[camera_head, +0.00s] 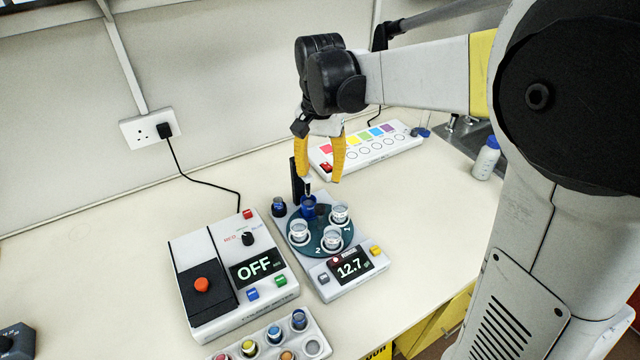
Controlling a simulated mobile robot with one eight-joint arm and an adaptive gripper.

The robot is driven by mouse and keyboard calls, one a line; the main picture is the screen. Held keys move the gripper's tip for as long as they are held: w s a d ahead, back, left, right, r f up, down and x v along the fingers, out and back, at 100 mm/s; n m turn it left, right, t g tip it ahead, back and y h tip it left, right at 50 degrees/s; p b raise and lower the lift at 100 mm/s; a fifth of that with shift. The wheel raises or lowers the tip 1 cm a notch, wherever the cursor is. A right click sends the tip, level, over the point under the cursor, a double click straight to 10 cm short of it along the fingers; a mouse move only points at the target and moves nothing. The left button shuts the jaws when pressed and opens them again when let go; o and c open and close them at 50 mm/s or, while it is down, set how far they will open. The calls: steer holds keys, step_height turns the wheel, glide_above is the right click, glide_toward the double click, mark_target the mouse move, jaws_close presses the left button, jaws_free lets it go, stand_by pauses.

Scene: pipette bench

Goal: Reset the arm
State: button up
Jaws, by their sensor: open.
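My gripper (321,158) points down at the end of my arm, with its two yellow fingers apart. It is above the back of a small device with a round dark green plate (324,252) and a display reading 12.7. A blue container (308,206) sits at the back of the plate, just below the left finger; I cannot tell whether they touch. Nothing shows held between the fingers. Several clear cups (333,238) stand on the plate.
A control box (210,255) reading OFF stands left, with a rack (268,350) of coloured vials in front. A dark vial (279,207) stands beside the plate device. A strip with coloured squares (375,147) lies behind, and a white bottle (486,158) stands right.

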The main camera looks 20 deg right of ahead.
steer(key=shift+r, duration=0.2)
stand_by(0.3)
steer(key=s+f+n+t+b, duration=0.2)
steer(key=s+n+t, duration=0.4)
steer(key=s, duration=1.1)
steer(key=shift+f+n+t+b, duration=0.2)
steer(key=shift+n+t+b, duration=0.2)
steer(key=shift+t+b, duration=0.25)
